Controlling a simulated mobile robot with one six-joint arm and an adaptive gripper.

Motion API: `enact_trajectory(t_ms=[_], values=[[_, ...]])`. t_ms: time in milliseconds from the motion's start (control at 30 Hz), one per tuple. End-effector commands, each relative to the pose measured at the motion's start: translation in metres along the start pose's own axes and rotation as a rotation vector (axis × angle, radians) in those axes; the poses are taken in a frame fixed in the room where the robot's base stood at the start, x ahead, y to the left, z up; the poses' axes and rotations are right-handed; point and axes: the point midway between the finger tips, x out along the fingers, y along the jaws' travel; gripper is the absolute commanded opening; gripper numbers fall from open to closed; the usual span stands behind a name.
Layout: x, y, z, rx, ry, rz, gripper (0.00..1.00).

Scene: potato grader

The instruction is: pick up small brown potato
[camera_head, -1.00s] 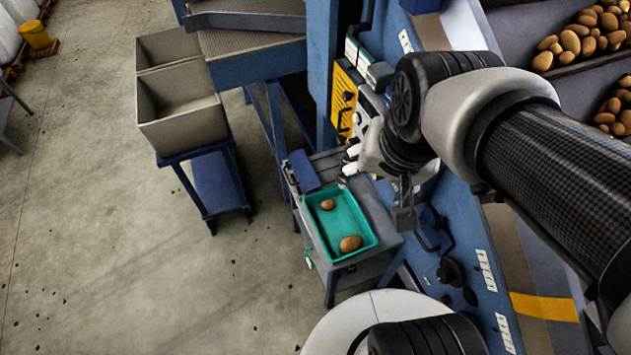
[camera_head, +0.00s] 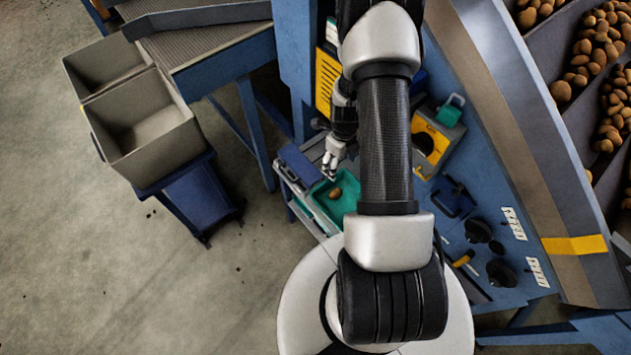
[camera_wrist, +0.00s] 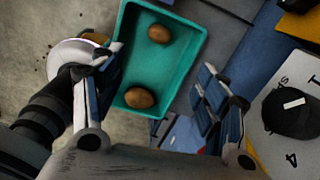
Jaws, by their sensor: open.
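The small brown potato (camera_wrist: 159,33) lies in the upper part of the teal tray (camera_wrist: 190,72) in the wrist view. In the head view one potato, apparently this small one (camera_head: 335,193), shows in the tray (camera_head: 318,205) beside my arm. A larger brown potato (camera_wrist: 139,97) lies lower in the tray in the wrist view; my arm seems to hide it in the head view. My gripper (camera_head: 330,166) is open and empty above the tray. In the wrist view its fingers (camera_wrist: 155,92) stand wide apart, with the larger potato showing between them.
The blue grading machine (camera_head: 480,215) stands right of the tray, with knobs and a yellow-fronted box (camera_head: 432,140). A blue box (camera_head: 299,165) sits by the tray's far left. Grey bins (camera_head: 150,125) on a blue cart stand farther left. Floor between is open.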

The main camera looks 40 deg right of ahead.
Motion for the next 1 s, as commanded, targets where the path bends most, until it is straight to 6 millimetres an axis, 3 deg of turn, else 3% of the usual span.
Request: enact_trajectory(t_ms=[33,200,700,1000], values=[[0.012,-0.001,-0.006,0.053,0.008,0.007,0.67],[0.032,-0.002,-0.013,0.131,0.014,0.012,0.67],[0.133,-0.001,-0.014,0.13,0.014,0.012,0.67],[0.155,-0.001,-0.013,0.13,0.013,0.012,0.67]])
